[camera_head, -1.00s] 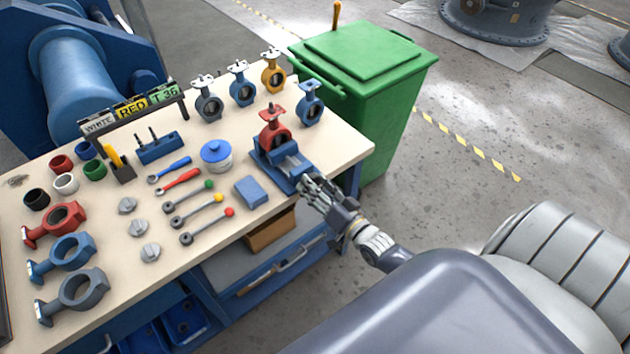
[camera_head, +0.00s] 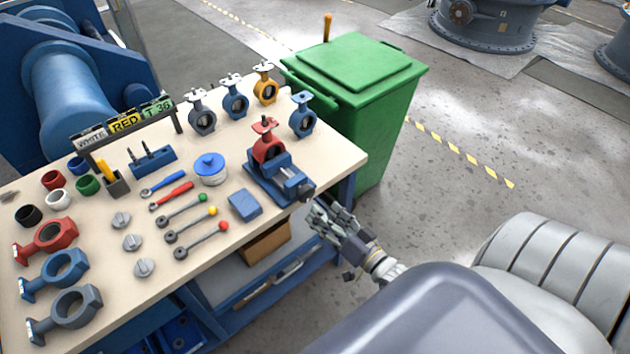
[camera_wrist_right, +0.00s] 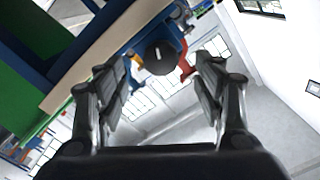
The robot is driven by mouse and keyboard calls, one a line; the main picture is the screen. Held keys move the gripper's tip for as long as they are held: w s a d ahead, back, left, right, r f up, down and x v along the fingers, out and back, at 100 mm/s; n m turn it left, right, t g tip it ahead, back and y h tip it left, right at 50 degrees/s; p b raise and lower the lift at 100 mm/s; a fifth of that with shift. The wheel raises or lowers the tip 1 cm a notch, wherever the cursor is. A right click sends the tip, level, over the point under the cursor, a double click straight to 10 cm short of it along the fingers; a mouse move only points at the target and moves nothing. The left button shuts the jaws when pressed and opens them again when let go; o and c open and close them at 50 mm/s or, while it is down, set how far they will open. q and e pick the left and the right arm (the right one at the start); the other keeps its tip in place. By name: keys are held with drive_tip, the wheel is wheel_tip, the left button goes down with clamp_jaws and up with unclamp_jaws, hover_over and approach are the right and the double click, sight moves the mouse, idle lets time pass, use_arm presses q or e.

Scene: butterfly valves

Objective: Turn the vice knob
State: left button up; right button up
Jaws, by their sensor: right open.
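The blue vice (camera_head: 277,180) stands at the right end of the workbench, with a red butterfly valve (camera_head: 267,149) in its jaws. The vice knob (camera_head: 306,190) is the dark round piece at its near right end. In the right wrist view the knob (camera_wrist_right: 159,57) shows end-on as a dark disc with a pale mark, beyond and between my fingers. My right gripper (camera_head: 318,212) is open and empty, just off the bench edge and a short gap from the knob; its two fingers (camera_wrist_right: 160,88) stand apart in the right wrist view. My left gripper is not in view.
The workbench (camera_head: 110,205) carries several valves, wrenches, coloured rings and a blue-lidded pot (camera_head: 210,168). A small blue block (camera_head: 245,205) lies left of the vice. A green bin (camera_head: 360,100) stands behind the bench's right end. Floor to the right is open.

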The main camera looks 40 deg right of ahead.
drive_tip(key=s, duration=0.5)
drive_tip(key=shift+d, duration=0.2)
drive_tip(key=shift+w+f, duration=0.1)
drive_tip(key=s+a+f+n+g, duration=0.15)
drive_tip(key=s+f+g, duration=0.3)
drive_tip(key=f, duration=0.85)
drive_tip(key=s+a+f+n+g, duration=0.15)
drive_tip(key=s+f+g, duration=0.35)
drive_tip(key=f, duration=0.8)
drive_tip(key=s+a+f+n+g, duration=0.3)
drive_tip(key=s+f, duration=0.4)
drive_tip(key=s, duration=0.4)
drive_tip(key=s+a+f+n+g+h, duration=0.1)
drive_tip(key=s+a+f+n+g, duration=0.1)
drive_tip(key=s+f, duration=0.5)
drive_tip(key=s+a+g, duration=0.1)
drive_tip(key=s+g, duration=0.1)
drive_tip(key=s, duration=0.2)
drive_tip(key=shift+s+a+f+n, duration=0.15)
drive_tip(key=shift+a+f+n, duration=0.15)
drive_tip(key=shift+n, duration=0.1)
drive_tip(key=shift+o, duration=0.2)
drive_tip(key=shift+g, duration=0.25)
